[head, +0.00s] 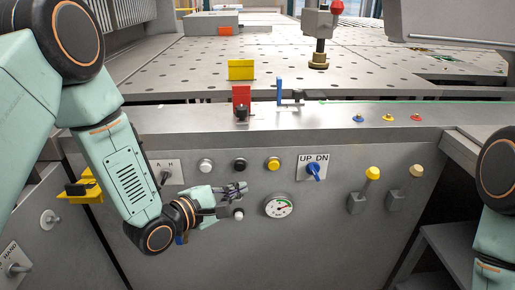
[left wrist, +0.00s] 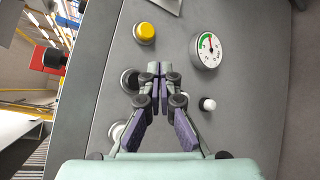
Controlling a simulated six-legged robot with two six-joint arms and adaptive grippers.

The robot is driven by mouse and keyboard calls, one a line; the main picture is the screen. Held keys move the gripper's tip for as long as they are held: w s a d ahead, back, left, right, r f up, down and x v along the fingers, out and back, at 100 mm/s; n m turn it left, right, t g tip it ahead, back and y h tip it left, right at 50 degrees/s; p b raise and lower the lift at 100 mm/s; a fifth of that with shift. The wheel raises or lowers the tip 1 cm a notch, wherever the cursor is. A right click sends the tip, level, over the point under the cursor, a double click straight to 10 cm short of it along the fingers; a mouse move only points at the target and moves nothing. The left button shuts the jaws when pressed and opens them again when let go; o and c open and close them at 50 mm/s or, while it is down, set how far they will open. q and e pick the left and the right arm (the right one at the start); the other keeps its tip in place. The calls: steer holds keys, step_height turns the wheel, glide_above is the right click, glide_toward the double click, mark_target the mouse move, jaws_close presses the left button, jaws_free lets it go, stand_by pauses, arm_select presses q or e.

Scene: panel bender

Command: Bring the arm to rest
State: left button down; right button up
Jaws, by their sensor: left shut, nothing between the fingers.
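My left arm comes in from the left in the head view, bent down in front of the grey control panel (head: 340,240). My left gripper (head: 240,190) is in front of the panel, below the black and yellow buttons and left of the gauge. In the left wrist view the left gripper (left wrist: 160,70) has its fingertips together with nothing between them. It points toward the panel face; I cannot tell whether it touches. Part of my right arm shows at the right edge of the head view, but its gripper is out of view.
The panel holds a white button (head: 206,165), a black button (head: 239,164), a yellow button (head: 273,163), a gauge (head: 278,206) and a blue UP/DN switch (head: 313,169). Two levers, one a yellow-knobbed lever (head: 372,174), stand right. The perforated table (head: 390,75) lies behind.

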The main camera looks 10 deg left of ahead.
arm_select(q)
steer(key=s+a+f+m+g+y, duration=0.2)
steer(key=s+f+m+g, duration=0.1)
steer(key=s+f+m, duration=0.3)
steer(key=s+a+f+m+g+y, duration=0.2)
steer(key=s+f+m+y, duration=0.15)
steer(key=f+m, duration=0.3)
steer(key=s+a+f+m+g+y, duration=0.1)
steer(key=s+f+g, duration=0.3)
steer(key=s, duration=0.9)
steer(key=s+a+f+m+g, duration=0.1)
steer(key=s+f+m+g, duration=0.3)
steer(key=s, duration=0.9)
step_height(320, 180, down, 3)
steer(key=shift+s+a+r+g+y, duration=0.1)
steer(key=shift+s+a+g+y, duration=0.1)
steer(key=shift+s+g+y, duration=0.15)
